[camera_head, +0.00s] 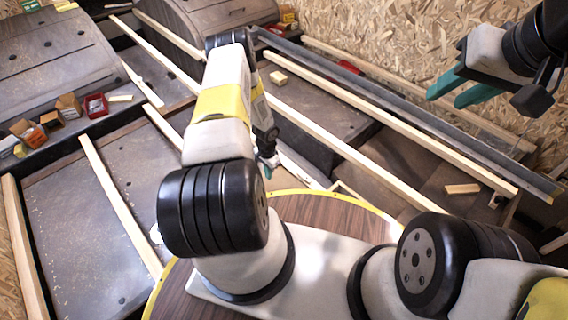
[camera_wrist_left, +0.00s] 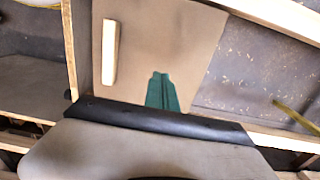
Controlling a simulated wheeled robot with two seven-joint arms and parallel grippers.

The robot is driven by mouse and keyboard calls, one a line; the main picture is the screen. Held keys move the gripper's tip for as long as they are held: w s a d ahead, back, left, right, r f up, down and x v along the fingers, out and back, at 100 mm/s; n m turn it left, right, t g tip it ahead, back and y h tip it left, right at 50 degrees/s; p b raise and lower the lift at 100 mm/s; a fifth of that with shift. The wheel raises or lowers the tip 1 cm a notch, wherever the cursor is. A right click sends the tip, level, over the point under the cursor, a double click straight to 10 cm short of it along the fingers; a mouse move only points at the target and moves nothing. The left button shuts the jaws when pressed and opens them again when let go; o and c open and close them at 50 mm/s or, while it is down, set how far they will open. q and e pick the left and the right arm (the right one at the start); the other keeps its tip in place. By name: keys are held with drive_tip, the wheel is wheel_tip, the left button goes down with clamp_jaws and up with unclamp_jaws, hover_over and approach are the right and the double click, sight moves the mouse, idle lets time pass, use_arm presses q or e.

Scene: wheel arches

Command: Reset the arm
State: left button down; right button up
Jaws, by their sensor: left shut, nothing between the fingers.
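My left arm reaches forward and then bends down in the head view. Its gripper (camera_head: 267,172) hangs low beyond the round wooden top, partly hidden by the arm. In the left wrist view the green fingers (camera_wrist_left: 162,92) are together with nothing between them. My right gripper (camera_head: 455,94) is raised at the upper right of the head view. Its two teal fingers are apart and empty, pointing left.
Long wooden strips (camera_head: 120,205) and a grey metal rail (camera_head: 420,120) cross the dark floor panels. Small cartons (camera_head: 69,106) and a red bin (camera_head: 96,105) stand at left. A short wood block (camera_wrist_left: 110,52) lies on a brown board (camera_wrist_left: 190,40) near the left fingers.

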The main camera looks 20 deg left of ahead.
idle(0.3)
use_arm(q)
drive_tip(key=w+r+n+t+y, duration=0.1)
drive_tip(key=w+r, duration=0.2)
drive_tip(key=r, duration=1.2)
drive_tip(key=w+r+n+t, duration=0.1)
drive_tip(key=w+r, duration=0.2)
drive_tip(key=r, duration=1.1)
drive_tip(key=s+d+r+n+t, duration=0.1)
drive_tip(key=s+d+r, duration=0.15)
drive_tip(key=r, duration=0.75)
drive_tip(key=s+d+r+n, duration=0.1)
drive_tip(key=s+r, duration=0.2)
drive_tip(key=r, duration=0.6)
drive_tip(key=s+d+r+t+h, duration=0.1)
drive_tip(key=s+d+r, duration=0.3)
drive_tip(key=s+r, duration=0.3)
drive_tip(key=s+d+r+n+t+h, duration=0.1)
drive_tip(key=s+d+r, duration=0.4)
drive_tip(key=s, duration=1.1)
wheel_tip(320, 180, up, 4)
drive_tip(key=shift+s+d+f+n+t+h, duration=0.15)
drive_tip(key=shift+s+f+n+t+h, duration=0.15)
drive_tip(key=shift+t+h, duration=0.3)
